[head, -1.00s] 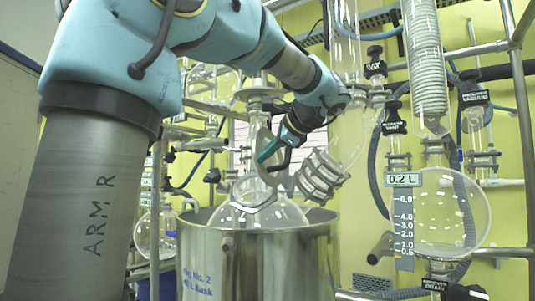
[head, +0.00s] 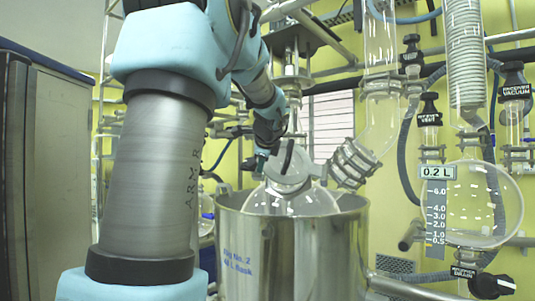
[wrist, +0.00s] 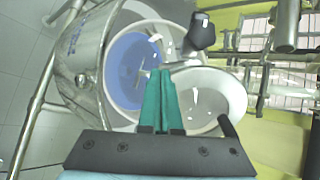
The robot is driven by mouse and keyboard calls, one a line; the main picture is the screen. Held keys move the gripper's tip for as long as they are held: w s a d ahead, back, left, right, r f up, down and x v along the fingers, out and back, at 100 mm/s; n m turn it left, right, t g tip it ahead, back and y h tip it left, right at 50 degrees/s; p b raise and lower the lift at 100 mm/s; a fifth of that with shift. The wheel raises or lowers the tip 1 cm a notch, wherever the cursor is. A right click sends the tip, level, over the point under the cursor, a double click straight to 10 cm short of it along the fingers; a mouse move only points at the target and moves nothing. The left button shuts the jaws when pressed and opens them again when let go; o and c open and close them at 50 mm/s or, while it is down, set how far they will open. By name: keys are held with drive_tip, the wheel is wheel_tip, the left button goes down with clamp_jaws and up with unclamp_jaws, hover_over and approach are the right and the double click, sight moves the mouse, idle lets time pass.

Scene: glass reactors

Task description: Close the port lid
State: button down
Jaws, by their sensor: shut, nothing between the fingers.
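The glass reactor flask (head: 312,203) sits in a steel bath pot. A pale grey port lid (head: 288,178) with a dark bar on it is at the top of the flask. It looks tilted towards the camera; I cannot tell whether it sits flush on the port. My gripper (head: 262,160) is behind and left of the lid, partly hidden by it. In the wrist view the teal fingers (wrist: 160,75) are together and empty. A pale round piece (wrist: 218,88), apparently the lid, lies just right of the fingers; contact is unclear.
The steel pot (head: 270,250) surrounds the flask. An angled glass tube with a clamp (head: 353,163) joins the flask on the right. A receiver flask (head: 483,205) and valves stand further right.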

drive_tip(key=d+p+x, duration=0.1)
drive_tip(key=x, duration=0.8)
drive_tip(key=shift+w+a, duration=0.15)
drive_tip(key=shift+a, duration=0.25)
drive_tip(key=shift+f, duration=0.1)
